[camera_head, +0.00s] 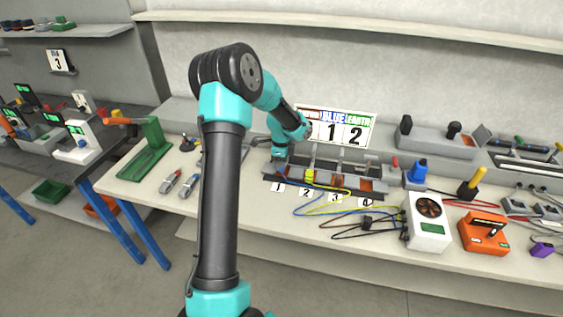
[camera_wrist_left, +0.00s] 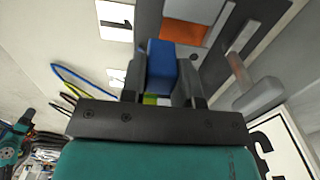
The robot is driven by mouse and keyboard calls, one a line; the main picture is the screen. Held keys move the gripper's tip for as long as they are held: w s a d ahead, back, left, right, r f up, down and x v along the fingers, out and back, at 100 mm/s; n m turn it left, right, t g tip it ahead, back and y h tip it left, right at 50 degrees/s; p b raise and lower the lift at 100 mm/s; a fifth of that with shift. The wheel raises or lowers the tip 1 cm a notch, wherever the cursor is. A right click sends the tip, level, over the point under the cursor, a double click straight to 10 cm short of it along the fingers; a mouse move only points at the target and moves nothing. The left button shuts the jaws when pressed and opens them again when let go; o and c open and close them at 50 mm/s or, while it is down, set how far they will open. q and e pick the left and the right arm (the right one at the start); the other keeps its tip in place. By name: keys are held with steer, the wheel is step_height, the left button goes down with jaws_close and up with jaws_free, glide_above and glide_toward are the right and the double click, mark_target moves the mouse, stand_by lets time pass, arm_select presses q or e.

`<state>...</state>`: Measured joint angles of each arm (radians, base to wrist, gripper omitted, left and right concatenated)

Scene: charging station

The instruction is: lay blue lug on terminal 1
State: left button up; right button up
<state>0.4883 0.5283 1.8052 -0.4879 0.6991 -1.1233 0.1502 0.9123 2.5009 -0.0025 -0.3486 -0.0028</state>
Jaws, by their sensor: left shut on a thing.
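My left gripper (camera_head: 279,160) is shut on the blue lug (camera_wrist_left: 161,66), which shows as a blue block between the fingers in the wrist view; the head view hides it. The gripper is at the left end of the dark terminal block (camera_head: 350,186), by the number card 1 (camera_head: 278,187). In the wrist view an orange terminal pad (camera_wrist_left: 184,33) lies just beyond the lug. I cannot tell whether the lug touches it. A yellow-green lug (camera_head: 310,176) sits on the block near card 2 (camera_head: 306,193).
A sign (camera_head: 338,131) behind the block reads BLUE 1 and EARTH 2. Loose blue, yellow and black cables (camera_head: 330,207) lie in front. A white fan box (camera_head: 428,222) and an orange meter (camera_head: 484,232) stand right. A green press (camera_head: 150,150) stands left.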

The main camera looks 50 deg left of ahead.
arm_select(q)
steer(key=shift+f, duration=1.7)
stand_by(0.6)
steer(key=o, duration=1)
steer(key=shift+r, duration=0.1)
step_height(320, 180, up, 17)
steer(key=shift+r, duration=0.15)
stand_by(0.7)
